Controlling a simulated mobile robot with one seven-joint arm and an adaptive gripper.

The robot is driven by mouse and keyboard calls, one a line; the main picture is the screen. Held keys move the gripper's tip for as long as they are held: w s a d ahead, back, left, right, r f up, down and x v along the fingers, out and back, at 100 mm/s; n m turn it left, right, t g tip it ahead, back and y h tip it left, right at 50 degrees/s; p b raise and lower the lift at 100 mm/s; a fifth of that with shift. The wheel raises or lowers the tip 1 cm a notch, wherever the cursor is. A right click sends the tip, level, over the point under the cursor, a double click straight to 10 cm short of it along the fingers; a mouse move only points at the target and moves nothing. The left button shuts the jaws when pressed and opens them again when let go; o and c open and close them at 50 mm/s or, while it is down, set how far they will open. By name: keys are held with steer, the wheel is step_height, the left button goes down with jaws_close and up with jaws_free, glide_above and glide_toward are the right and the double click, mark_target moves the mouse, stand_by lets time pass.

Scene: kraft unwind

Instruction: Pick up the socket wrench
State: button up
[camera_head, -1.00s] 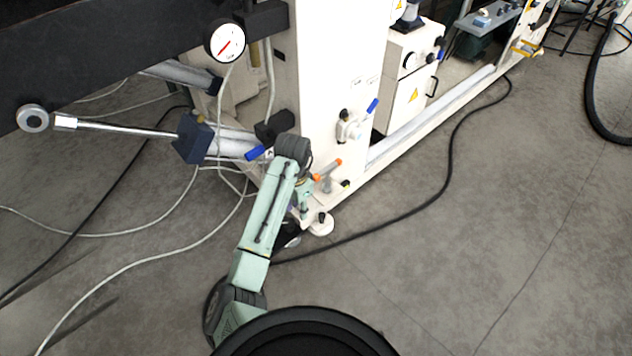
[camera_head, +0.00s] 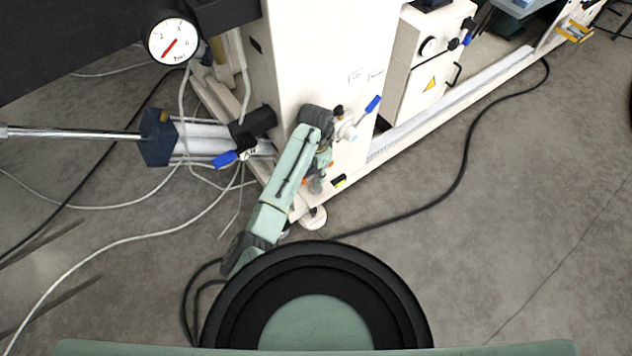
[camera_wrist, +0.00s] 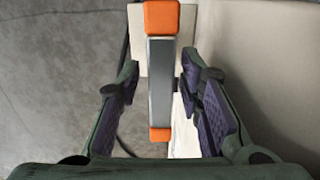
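A grey bar with orange ends, which I take to be the T-handle of the socket wrench (camera_wrist: 161,80), lies lengthwise between my fingers in the wrist view. My gripper (camera_wrist: 159,68) is open, with purple-padded fingers on both sides of the bar and a visible gap on each side. In the head view, my gripper (camera_head: 322,162) is over the foot of the white machine column, mostly hidden by my own arm. Small orange bits and a grey stem of the wrench (camera_head: 316,186) show beside and below it. The wrench's lower end is not clear.
The white machine column (camera_head: 310,60) stands right behind, with a blue-handled valve (camera_head: 358,120) close to my gripper. A gauge (camera_head: 173,41) and a cylinder (camera_head: 205,142) are at left. Cables (camera_head: 120,240) lie on the floor. Open floor is at right.

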mark_target(316, 186)
steer(key=shift+f, duration=1.9)
steer(key=shift+c, duration=0.5)
jaws_close()
